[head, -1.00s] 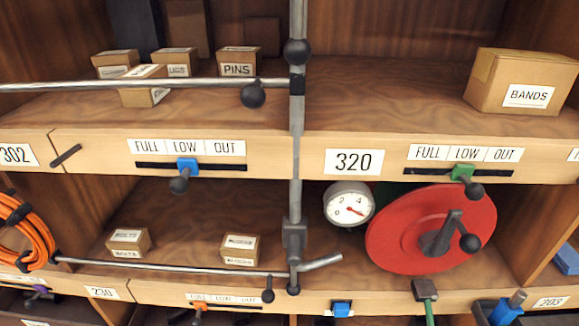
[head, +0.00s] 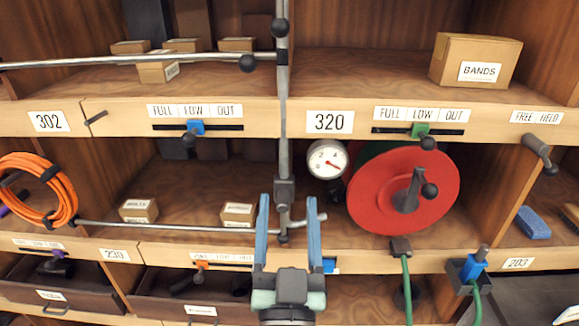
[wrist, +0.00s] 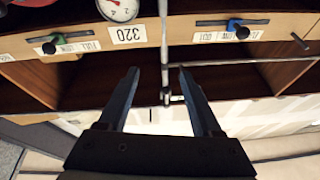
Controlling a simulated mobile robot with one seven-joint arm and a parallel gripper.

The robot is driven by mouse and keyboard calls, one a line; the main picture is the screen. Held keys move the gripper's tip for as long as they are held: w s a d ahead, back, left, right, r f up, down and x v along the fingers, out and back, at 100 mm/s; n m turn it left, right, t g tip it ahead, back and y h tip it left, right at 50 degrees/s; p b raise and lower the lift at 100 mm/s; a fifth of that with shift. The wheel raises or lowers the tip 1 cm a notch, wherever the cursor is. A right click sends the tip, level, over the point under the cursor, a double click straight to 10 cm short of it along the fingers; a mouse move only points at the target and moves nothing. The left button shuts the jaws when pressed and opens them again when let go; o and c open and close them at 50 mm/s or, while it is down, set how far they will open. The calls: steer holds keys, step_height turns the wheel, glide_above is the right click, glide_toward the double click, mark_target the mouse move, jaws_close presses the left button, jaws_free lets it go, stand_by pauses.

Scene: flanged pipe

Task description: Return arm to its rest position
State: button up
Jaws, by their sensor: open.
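My gripper (head: 288,215) shows at the bottom middle of the head view, with its two blue fingers pointing up and spread apart. It is open, with nothing held between the fingers. In the head view it overlaps the lower end of the grey vertical rod (head: 284,120) and its bent handle. In the wrist view the open fingers (wrist: 150,85) reach toward the shelf front, with the thin rod between them in the picture. Whether the fingers touch the rod cannot be told.
A red wheel (head: 390,208) with a black crank and a round gauge (head: 327,160) stand right of the gripper. Horizontal rails (head: 170,226) cross the left bays. Small boxes (head: 138,210), an orange hose coil (head: 60,190) and a BANDS box (head: 478,62) sit on shelves.

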steer(key=s+r+n+t, duration=0.1)
steer(key=s+r, duration=0.4)
steer(key=r, duration=0.9)
steer(key=s+r+t+b, duration=0.1)
steer(key=s+r+t, duration=0.3)
steer(key=r, duration=1.1)
steer(key=shift+s+r+n+b, duration=0.3)
steer(key=shift+s+n, duration=0.1)
steer(key=shift+s, duration=0.1)
